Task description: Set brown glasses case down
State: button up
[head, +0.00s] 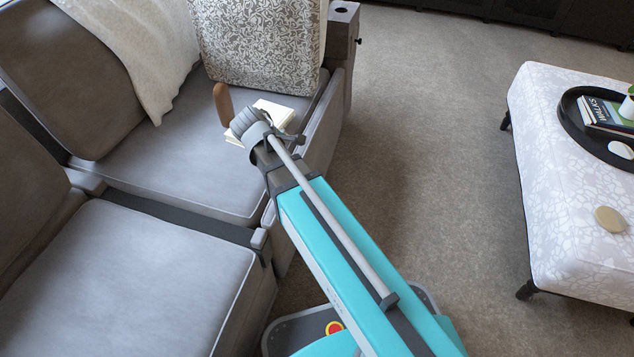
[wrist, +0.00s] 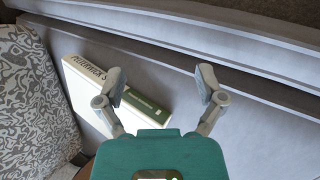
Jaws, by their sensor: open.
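The brown glasses case (head: 223,104) shows in the head view as a rounded, elongated brown shape, upright on the grey sofa seat just left of the end of my arm. Its lower end is partly hidden. In the wrist view only a brown sliver shows at the lower left edge, and I cannot tell if it is the case. My gripper (wrist: 163,84) is open, with its two fingers spread above a pale book and the seat. Nothing shows between the fingers. In the head view the fingers are hard to make out behind my wrist.
A pale book (wrist: 107,88) with a lettered spine lies on the sofa seat (head: 165,165) under my gripper. A patterned cushion (head: 258,42) and a cream throw (head: 145,50) are behind. A white ottoman (head: 560,190) with a dark tray (head: 572,125) stands right, across open carpet.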

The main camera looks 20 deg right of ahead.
jog(key=s+d+f+m+g+y, duration=0.1)
jog(key=s+d+m+y, duration=0.1)
jog(key=s+m, duration=0.4)
jog(key=s+d+f+m+g+y, duration=0.2)
jog(key=s+d+m+y, duration=0.1)
jog(key=s+m, duration=0.3)
jog(key=shift+s+d+g, duration=0.15)
jog(key=shift+d+g, duration=0.15)
jog(key=shift+d, duration=0.3)
